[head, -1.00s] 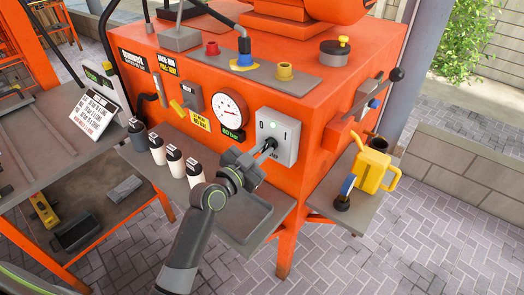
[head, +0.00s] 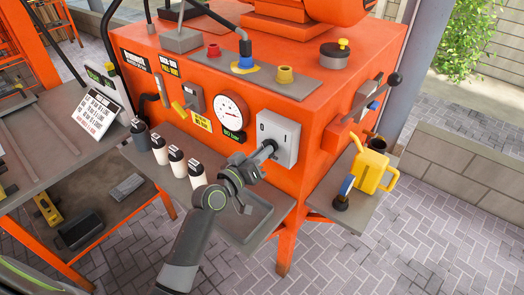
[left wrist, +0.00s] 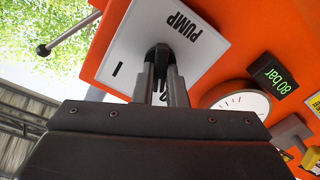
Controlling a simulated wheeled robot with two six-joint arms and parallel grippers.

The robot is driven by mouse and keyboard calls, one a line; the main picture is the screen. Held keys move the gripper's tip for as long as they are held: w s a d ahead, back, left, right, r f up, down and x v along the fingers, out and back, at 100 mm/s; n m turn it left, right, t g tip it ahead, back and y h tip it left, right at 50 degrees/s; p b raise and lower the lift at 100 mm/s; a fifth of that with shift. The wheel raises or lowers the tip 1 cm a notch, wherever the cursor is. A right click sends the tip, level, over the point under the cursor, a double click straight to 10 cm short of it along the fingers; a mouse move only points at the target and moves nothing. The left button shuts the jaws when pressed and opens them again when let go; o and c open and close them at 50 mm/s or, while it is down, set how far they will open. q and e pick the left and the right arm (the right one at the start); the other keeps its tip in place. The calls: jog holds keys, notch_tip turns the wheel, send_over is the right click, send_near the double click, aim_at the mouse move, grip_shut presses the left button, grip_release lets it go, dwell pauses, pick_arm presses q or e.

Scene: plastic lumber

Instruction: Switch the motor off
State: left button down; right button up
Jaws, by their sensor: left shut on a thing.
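The grey switch box (head: 284,136) is on the front of the orange machine, marked 0 and I. In the left wrist view the same box (left wrist: 125,48) reads PUMP and appears turned over. My left gripper (head: 266,150) reaches it from the lower left. Its fingers (left wrist: 160,82) are shut on the black switch knob (left wrist: 160,54) at the box face. The fingers cover much of the knob and part of the lower markings, so I cannot tell which mark it points to. My right gripper is not in view.
A pressure gauge (head: 230,111) and a green 80 bar display (head: 235,136) are left of the box. Several bottles (head: 176,160) stand on the shelf below. A yellow watering can (head: 374,171) stands on the right shelf. Open paving lies in front.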

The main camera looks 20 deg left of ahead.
pick_arm(q)
jog(key=shift+n, duration=0.6)
jog(key=c, duration=1.5)
grip_release()
jog(key=shift+o, duration=0.2)
jog(key=b+v, duration=0.3)
jog(key=v, duration=1.4)
jog(key=shift+s, duration=0.2)
jog(key=shift+a, duration=0.1)
